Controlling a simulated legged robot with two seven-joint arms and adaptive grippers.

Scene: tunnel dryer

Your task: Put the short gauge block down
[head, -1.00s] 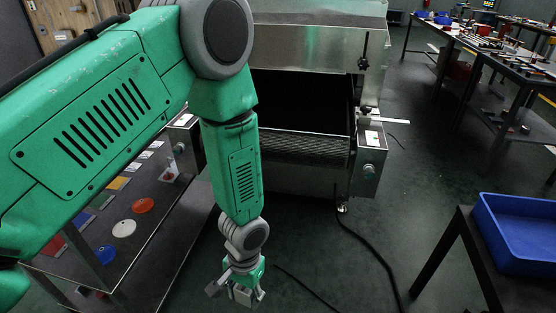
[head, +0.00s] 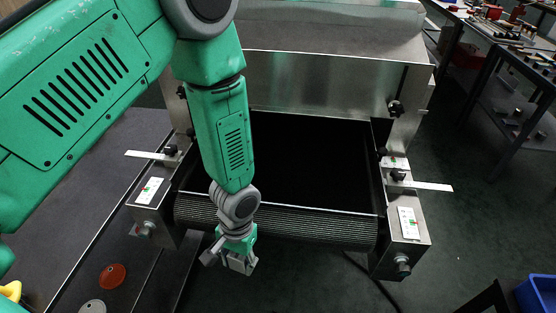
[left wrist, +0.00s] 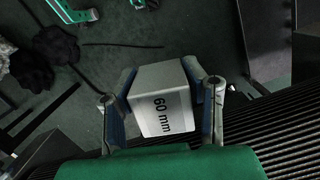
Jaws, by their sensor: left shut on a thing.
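The short gauge block (left wrist: 161,98) is a grey block with a white face marked "60 mm". It sits between the two fingers of my left gripper in the left wrist view. My left gripper (head: 232,261) is shut on it and hangs just in front of the dryer's belt end in the head view. There the block (head: 240,264) shows only as a small grey shape between the fingers. My right gripper is in neither view.
The tunnel dryer's dark belt (head: 310,160) runs back under a steel hood (head: 320,85). Its ribbed roller end (head: 290,225) is close behind my gripper. A dark table (head: 110,190) with discs is at left; a blue bin (head: 540,295) is at lower right.

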